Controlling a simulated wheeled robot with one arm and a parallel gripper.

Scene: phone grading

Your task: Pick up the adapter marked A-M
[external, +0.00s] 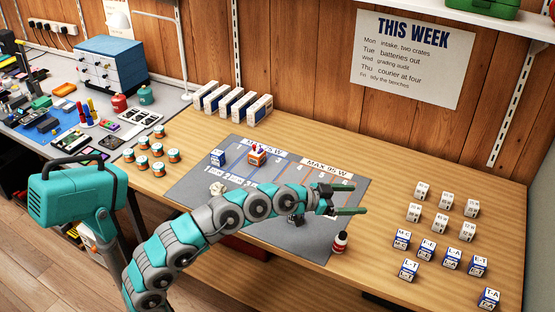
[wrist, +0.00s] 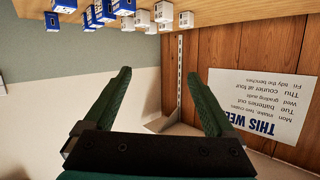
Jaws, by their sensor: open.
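Several blue-and-white adapters (external: 402,239) stand at the right end of the table, with labels such as L-T on the adapter nearest the front (external: 408,270) and T-A on the one at the right corner (external: 488,299). Another blue-and-white adapter (external: 217,158) stands on the grey mat. I cannot make out the A-M mark on any of them. My gripper (external: 359,199) is open and empty, above the table between the mat and the adapters. In the wrist view, its fingers (wrist: 160,76) are spread, with blue adapters (wrist: 52,21) beyond them at the upper left.
Several white blocks (external: 421,191) stand behind the adapters. A red-and-white bottle (external: 340,242) stands by the right edge of the grey mat (external: 190,190). An orange block (external: 257,158) is on the mat, and several orange-and-teal jars (external: 143,162) stand left of it. The table behind my gripper is clear.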

